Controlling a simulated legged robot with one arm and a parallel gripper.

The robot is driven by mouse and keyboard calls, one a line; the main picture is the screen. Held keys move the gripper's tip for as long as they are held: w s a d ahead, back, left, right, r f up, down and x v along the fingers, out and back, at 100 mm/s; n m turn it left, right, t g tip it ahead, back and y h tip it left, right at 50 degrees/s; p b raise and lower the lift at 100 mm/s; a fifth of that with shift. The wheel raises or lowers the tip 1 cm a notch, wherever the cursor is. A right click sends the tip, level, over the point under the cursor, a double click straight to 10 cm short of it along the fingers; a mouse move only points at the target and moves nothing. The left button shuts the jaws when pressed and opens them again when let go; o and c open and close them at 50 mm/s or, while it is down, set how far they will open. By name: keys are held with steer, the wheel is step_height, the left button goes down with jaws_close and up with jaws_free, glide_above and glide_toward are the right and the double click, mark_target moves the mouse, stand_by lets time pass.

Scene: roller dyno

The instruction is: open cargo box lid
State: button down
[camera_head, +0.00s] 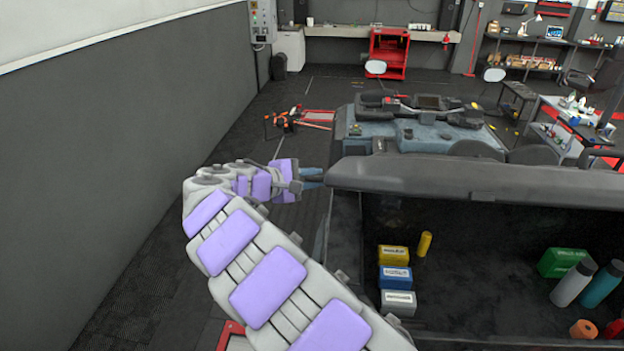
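The cargo box (345,240) is the dark, open-topped container at the right, and its inside shows. The lid (470,178) appears as a thick dark grey panel seen nearly edge-on along the box's far side, raised clear of the opening. My arm, grey with purple pads, reaches from the bottom centre up along the box's left side. My gripper (312,179) is small and partly hidden at the arm's far end, beside the lid's left end. I cannot tell whether it touches the lid or whether its fingers are apart.
In the box are yellow (393,255), blue (395,277) and grey (398,302) small boxes, a yellow cylinder (425,244), a green box (560,262) and bottles (573,283). A vehicle body (420,130) lies beyond the lid.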

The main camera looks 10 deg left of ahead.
steer(key=c, duration=1.1)
jaws_free()
steer(key=shift+s+a, duration=0.1)
steer(key=v, duration=1.7)
steer(key=shift+s+r+b, duration=0.2)
steer(key=shift+s+b, duration=0.05)
steer(key=shift+b, duration=0.15)
